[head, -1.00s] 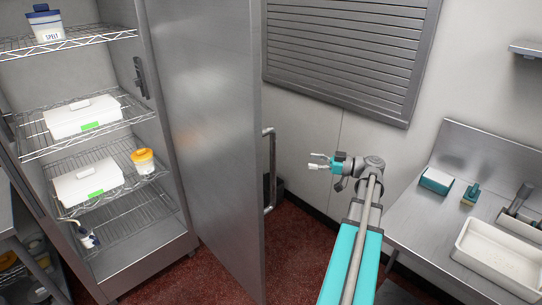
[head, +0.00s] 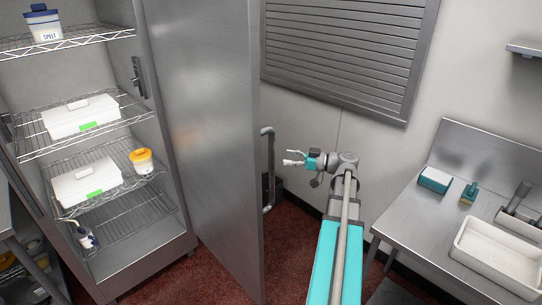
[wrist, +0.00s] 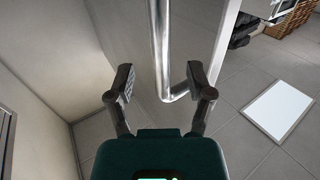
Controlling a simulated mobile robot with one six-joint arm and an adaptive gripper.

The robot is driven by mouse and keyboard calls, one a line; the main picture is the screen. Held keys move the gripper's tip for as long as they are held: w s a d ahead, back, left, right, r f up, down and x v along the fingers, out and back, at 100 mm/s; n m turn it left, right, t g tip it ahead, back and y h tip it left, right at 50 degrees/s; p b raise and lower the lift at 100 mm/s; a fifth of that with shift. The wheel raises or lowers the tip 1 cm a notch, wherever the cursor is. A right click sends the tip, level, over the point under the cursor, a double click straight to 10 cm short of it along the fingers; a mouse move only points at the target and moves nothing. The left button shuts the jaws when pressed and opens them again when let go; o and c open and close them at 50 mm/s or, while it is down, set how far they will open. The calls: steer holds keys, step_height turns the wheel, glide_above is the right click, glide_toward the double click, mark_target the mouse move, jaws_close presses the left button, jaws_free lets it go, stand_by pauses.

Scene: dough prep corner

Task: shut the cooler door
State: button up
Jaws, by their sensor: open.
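The cooler door (head: 205,130) stands wide open, swung out to the right of the cooler (head: 150,265). Its vertical bar handle (head: 268,170) is on the far side of the door, facing my arm. My gripper (head: 289,158) is open and empty, just right of the handle and pointing at it. In the wrist view the handle (wrist: 160,50) runs down between the open fingertips of my gripper (wrist: 160,80), with its lower bend near the right finger. I cannot tell whether either finger touches it.
Inside the cooler are wire shelves with white lidded boxes (head: 80,117), a yellow-lidded tub (head: 142,162) and a blue-lidded SPELT tub (head: 43,25). A steel counter (head: 410,215) with a white basin (head: 500,255) stands at the right. Red floor lies between door and counter.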

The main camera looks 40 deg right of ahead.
mark_target(272, 155)
steer(key=shift+x, duration=3.1)
jaws_close()
